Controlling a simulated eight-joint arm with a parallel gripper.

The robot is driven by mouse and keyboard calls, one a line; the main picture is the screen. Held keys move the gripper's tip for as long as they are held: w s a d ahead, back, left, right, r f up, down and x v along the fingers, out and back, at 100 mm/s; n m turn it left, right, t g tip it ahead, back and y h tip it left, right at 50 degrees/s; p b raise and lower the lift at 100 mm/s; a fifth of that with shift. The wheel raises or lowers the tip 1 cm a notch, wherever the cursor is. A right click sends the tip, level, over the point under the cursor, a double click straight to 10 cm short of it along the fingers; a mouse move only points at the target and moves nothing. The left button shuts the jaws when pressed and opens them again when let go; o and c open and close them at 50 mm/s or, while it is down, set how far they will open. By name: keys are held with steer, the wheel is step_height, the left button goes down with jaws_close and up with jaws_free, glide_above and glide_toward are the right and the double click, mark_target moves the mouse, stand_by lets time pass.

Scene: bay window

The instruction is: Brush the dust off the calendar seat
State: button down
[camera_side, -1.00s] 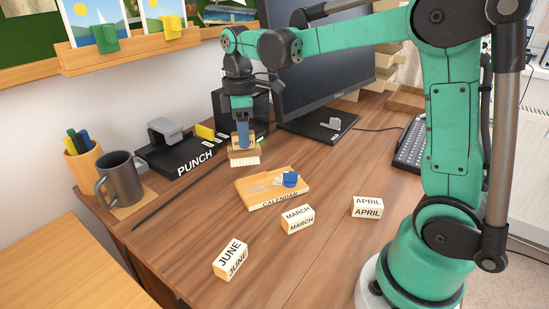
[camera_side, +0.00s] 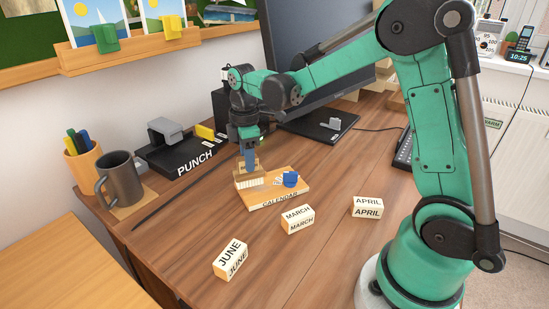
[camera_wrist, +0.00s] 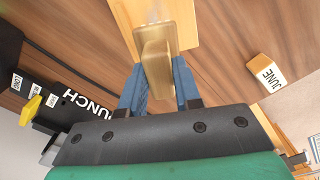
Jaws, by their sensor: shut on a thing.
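The calendar seat (camera_side: 265,200) is a light wooden board marked CALENDAR on the desk, with a small blue piece (camera_side: 290,179) on its right part. My gripper (camera_side: 250,165) is shut on a wooden brush (camera_side: 249,174) with pale bristles. The brush is over the left part of the seat, its bristles at or just above the surface; I cannot tell if they touch. In the wrist view the brush (camera_wrist: 155,60) is between the blue fingers, with the seat (camera_wrist: 183,22) beyond it and a pale greyish patch near the brush's far end.
Month blocks lie in front of the seat: MARCH (camera_side: 298,219), APRIL (camera_side: 367,207) and JUNE (camera_side: 230,258). A black PUNCH tray (camera_side: 185,158), a grey mug (camera_side: 120,180) and a pen cup (camera_side: 82,160) stand at left.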

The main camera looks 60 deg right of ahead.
steer(key=shift+f, duration=1.2)
steer(key=shift+s+d, duration=0.45)
steer(key=shift+d, duration=0.4)
steer(key=shift+s+d, duration=0.45)
steer(key=shift+d, duration=0.35)
steer(key=shift+w+a+f, duration=0.1)
steer(key=shift+w+a, duration=0.4)
steer(key=shift+a, duration=0.4)
steer(key=shift+w+a, duration=0.45)
steer(key=shift+a, duration=0.4)
steer(key=shift+s+d, duration=0.5)
steer(key=shift+d, duration=0.4)
steer(key=shift+s+d, duration=0.5)
steer(key=shift+d, duration=0.4)
steer(key=shift+w+a+f, duration=0.1)
steer(key=shift+w+a, duration=0.4)
steer(key=shift+a, duration=0.4)
steer(key=shift+w+a, duration=0.5)
steer(key=shift+a, duration=0.4)
steer(key=shift+d+r, duration=0.1)
steer(key=shift+r, duration=3.95)
